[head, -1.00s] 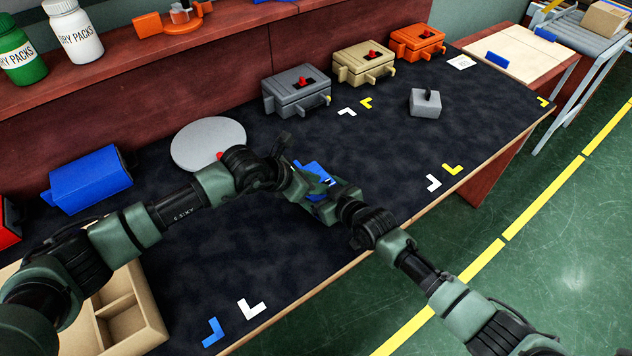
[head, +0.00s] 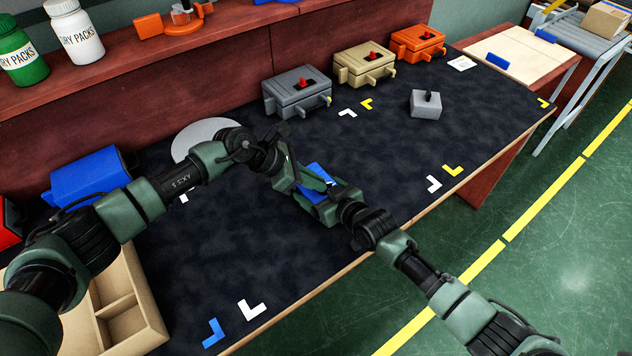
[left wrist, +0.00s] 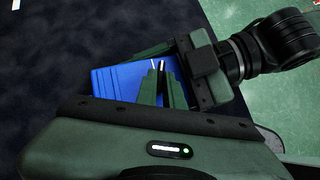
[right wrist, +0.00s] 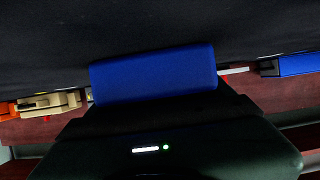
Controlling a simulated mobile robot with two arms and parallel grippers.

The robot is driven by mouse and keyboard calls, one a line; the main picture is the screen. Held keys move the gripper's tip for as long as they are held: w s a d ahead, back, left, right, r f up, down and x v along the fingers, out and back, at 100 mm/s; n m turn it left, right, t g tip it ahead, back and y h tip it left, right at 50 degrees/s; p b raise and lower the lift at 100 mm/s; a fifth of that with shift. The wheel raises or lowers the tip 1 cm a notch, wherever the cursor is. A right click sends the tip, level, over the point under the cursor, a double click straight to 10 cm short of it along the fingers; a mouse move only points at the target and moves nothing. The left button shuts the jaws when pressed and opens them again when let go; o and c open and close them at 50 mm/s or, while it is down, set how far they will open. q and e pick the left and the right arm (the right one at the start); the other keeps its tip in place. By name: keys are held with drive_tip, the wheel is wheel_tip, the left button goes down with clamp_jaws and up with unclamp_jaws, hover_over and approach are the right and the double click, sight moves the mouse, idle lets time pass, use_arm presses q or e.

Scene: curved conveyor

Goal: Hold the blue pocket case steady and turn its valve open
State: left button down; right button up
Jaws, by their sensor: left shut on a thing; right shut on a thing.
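The blue pocket case (head: 317,196) is between my two grippers above the dark mat; it shows ribbed in the left wrist view (left wrist: 115,80). My right gripper (head: 328,188) is shut on the case from the front right. The case fills the middle of the right wrist view (right wrist: 153,75). My left gripper (head: 300,172) reaches down to the case's upper face.
A larger blue box (head: 90,178) and a divided tan tray (head: 150,325) are at the left. Grey (head: 297,95), tan (head: 365,65) and orange (head: 418,45) cases stand along the back. A grey block (head: 425,108) is at the right.

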use_arm(q)
drive_tip(key=m+g, duration=0.2)
drive_tip(key=m, duration=0.1)
drive_tip(key=shift+w+a+f+m+g, duration=0.1)
drive_tip(key=shift+w+m+g, duration=0.2)
drive_tip(key=shift+w, duration=0.1)
drive_tip(key=shift+w+m+g, duration=0.15)
drive_tip(key=shift+m+g, duration=0.75)
drive_tip(key=shift+m, duration=0.2)
drive_tip(key=shift+a+f, duration=0.1)
drive_tip(key=c, duration=1.5)
unclamp_jaws()
drive_tip(key=v, duration=1.2)
drive_tip(key=shift+w, duration=0.1)
